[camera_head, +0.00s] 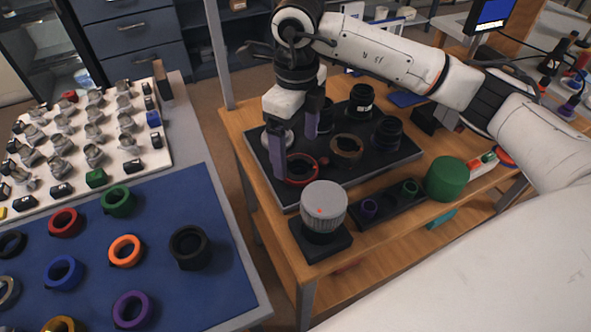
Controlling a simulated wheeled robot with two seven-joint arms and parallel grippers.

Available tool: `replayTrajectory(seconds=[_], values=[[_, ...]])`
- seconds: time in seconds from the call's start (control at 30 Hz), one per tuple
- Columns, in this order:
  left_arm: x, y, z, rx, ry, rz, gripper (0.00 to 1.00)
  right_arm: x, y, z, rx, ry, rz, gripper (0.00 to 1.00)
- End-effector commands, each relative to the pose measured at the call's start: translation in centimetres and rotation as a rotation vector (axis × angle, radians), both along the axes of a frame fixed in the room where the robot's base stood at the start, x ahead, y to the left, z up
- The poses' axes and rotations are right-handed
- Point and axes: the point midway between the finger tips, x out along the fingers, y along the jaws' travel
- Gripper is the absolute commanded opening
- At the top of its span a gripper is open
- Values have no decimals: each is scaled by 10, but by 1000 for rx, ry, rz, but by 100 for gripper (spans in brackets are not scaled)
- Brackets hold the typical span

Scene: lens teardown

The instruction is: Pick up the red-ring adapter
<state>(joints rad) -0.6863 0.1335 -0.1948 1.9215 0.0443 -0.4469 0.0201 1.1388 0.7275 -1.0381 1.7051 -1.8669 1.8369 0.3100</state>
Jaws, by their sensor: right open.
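The red-ring adapter (303,181), a dark round part with a red rim, lies on the black tray (377,167) on the wooden table. My right gripper (296,157) is open and points down over the tray. Its two purple fingers stand apart, one at the left side of the adapter and the other behind it. The near finger hides part of the adapter's left edge. I cannot tell whether a finger touches it. My left gripper is not in view.
The tray also holds a brown ring (346,149), black lens parts (388,133) and a pale disc (277,139). A grey knurled cylinder (324,204) stands in front, near a green cylinder (446,179). Several coloured rings lie on the blue mat (190,205) at left.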

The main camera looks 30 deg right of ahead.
Motion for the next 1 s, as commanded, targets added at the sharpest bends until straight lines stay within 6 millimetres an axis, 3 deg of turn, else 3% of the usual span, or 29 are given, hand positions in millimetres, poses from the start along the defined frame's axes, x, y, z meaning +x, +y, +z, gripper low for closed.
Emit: replayTrajectory(seconds=[0.4,0.67,0.93,1.0], values=[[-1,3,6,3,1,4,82,-3,-4,-50,2,1,1,85],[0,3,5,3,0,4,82,-2,-4,-53,1,0,1,85],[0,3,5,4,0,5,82,-2,-4,-53,3,-1,1,42],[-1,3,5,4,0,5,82,-2,-4,-52,3,-1,1,39]])
